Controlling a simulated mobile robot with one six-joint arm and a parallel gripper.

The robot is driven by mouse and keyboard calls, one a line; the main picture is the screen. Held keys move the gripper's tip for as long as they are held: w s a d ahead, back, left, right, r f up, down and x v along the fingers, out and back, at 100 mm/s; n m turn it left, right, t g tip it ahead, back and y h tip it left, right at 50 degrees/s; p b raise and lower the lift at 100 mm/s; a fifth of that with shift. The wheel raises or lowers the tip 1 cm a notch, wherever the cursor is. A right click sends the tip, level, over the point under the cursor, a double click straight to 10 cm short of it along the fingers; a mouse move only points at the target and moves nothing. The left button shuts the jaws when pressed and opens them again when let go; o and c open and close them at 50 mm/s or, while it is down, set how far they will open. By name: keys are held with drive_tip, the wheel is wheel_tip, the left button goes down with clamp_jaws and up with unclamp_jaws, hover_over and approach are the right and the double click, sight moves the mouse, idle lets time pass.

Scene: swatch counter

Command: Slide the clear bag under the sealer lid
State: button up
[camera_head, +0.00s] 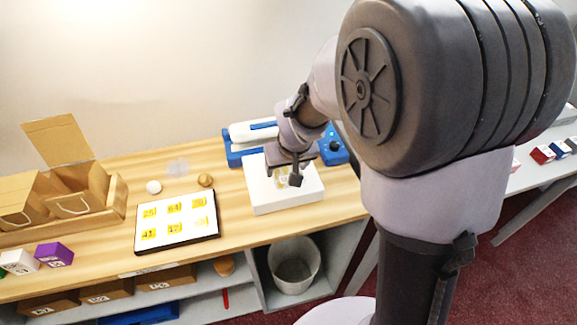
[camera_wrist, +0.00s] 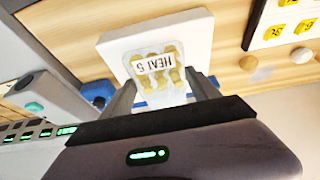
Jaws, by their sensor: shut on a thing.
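The clear bag (camera_wrist: 157,68) has a "HEAT S…" label, partly cut off, and several yellowish pieces inside. My gripper (camera_wrist: 164,92) is shut on its near edge, with a finger at each side in the wrist view. The bag is over the white block (camera_wrist: 195,30); I cannot tell whether it touches it. In the head view my gripper (camera_head: 288,172) hangs above the white block (camera_head: 290,197), and the bag is mostly hidden. The sealer (camera_head: 240,148), blue with a white lid (camera_head: 253,131), stands just behind the block. How far its lid is raised is unclear.
A white board with yellow numbered tiles (camera_head: 178,234) lies left of the block. A white ball (camera_head: 153,187) and a brown ball (camera_head: 205,180) sit behind it. Cardboard boxes (camera_head: 80,200) fill the left end. A pale bin (camera_head: 293,265) stands below the counter.

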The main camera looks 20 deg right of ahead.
drive_tip(key=b+x, duration=0.2)
drive_tip(key=x, duration=0.3)
drive_tip(key=shift+w+a+b, duration=0.15)
drive_tip(key=shift+b, duration=0.2)
drive_tip(key=w+p, duration=0.1)
drive_tip(key=w, duration=0.5)
drive_tip(key=shift+w, duration=0.75)
drive_tip(key=shift+f, duration=0.2)
drive_tip(key=o, duration=1.5)
drive_tip(key=shift+c, duration=0.2)
